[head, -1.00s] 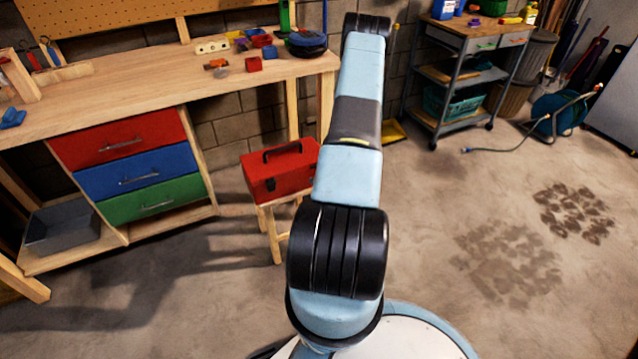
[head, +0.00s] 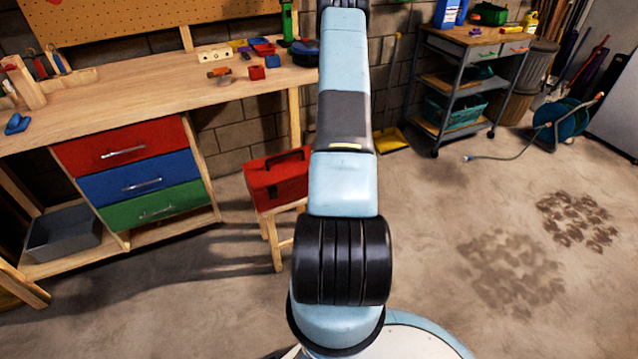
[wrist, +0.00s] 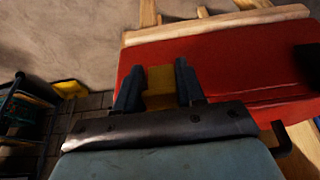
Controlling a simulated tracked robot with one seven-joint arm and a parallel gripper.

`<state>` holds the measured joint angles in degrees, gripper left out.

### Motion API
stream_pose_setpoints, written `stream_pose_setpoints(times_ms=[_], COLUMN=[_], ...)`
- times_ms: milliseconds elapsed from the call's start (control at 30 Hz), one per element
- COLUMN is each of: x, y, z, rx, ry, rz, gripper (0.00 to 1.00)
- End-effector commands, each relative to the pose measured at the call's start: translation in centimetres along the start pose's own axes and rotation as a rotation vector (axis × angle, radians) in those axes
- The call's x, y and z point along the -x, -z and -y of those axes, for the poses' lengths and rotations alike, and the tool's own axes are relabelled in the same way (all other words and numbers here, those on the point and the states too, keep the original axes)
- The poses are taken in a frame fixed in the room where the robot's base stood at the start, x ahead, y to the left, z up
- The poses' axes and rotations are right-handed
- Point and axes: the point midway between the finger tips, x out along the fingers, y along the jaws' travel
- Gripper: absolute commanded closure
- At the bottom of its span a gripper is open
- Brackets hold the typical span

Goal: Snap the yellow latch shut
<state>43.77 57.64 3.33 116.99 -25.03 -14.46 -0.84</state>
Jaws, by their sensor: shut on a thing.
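A red toolbox (head: 268,184) with a dark handle stands on a small wooden stool, partly behind my arm in the head view. In the wrist view its red face (wrist: 240,62) fills the upper right. The yellow latch (wrist: 160,78) shows between the two fingers of my gripper (wrist: 157,74), against the red face. The fingers are closed on it from both sides. How far the latch is turned, and whether it is fastened, I cannot tell. In the head view my arm hides the gripper and the latch.
A wooden workbench (head: 150,88) with red, blue and green drawers is at left. A metal cart (head: 470,90) and a hose reel (head: 562,122) stand at back right. A yellow dustpan (head: 390,140) lies by the wall.

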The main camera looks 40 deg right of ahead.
Motion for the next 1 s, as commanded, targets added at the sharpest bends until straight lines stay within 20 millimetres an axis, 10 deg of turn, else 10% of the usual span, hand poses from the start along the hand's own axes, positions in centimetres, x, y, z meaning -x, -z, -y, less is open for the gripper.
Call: stream_pose_setpoints(times_ms=[533,567,600,1000], x=[-0.13,-0.13,-0.12,0.00], y=[-0.10,-0.10,-0.09,0.01], z=[0.11,0.11,0.11,0.03], rx=[0.000,0.000,0.000,0.000], ry=[0.002,0.002,0.002,0.001], rz=[0.023,0.023,0.023,0.020], gripper=[0.92,0.59,0.55,0.40])
